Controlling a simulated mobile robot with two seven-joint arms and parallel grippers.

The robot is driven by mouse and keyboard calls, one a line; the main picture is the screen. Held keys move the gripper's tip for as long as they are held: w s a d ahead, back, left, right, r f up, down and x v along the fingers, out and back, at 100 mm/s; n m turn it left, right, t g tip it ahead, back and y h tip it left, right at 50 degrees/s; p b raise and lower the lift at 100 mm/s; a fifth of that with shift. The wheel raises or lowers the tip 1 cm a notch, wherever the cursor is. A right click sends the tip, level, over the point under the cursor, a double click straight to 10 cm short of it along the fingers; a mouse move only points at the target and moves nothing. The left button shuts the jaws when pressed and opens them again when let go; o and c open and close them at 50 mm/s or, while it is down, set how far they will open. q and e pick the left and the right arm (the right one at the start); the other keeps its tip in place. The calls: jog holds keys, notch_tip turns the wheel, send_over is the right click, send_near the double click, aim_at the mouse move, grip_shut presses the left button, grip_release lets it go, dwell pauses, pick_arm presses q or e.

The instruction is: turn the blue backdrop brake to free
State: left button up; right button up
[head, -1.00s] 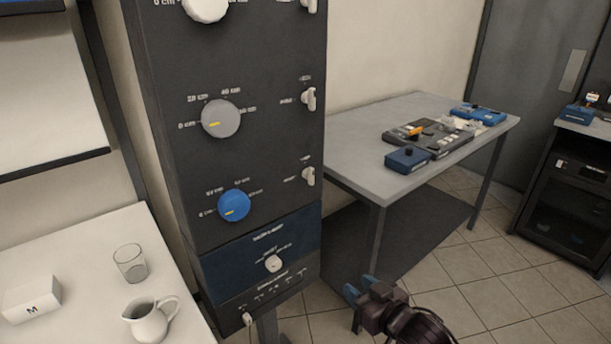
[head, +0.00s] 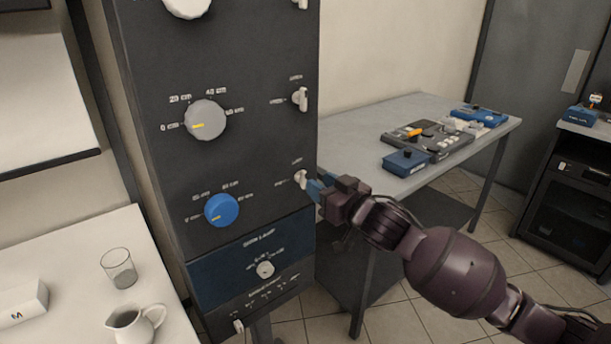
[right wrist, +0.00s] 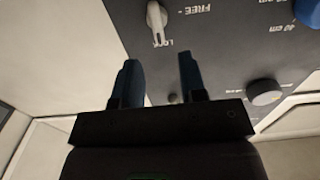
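The blue backdrop brake (head: 300,179) is a small white lever on the dark panel, to the right of the blue knob (head: 221,210). In the right wrist view the brake (right wrist: 157,18) appears upside down, its narrow end toward the LOCK label, with FREE to one side. My right gripper (head: 314,187) is at the panel's right edge beside the brake. In the right wrist view the gripper (right wrist: 158,72) is open and empty, with the brake just beyond the fingertips. My left gripper is out of view.
A grey knob (head: 205,120) and another white brake lever (head: 300,99) sit higher on the panel. A blue lower panel (head: 235,262) lies below. A grey table (head: 365,130) with control boxes stands behind my right arm. A glass (head: 118,268) and jug (head: 135,325) stand at left.

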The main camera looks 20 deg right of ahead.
aim_at(306, 174)
jog(key=shift+b+x, duration=0.35)
jog(key=shift+x, duration=2.6)
jog(key=c, duration=0.7)
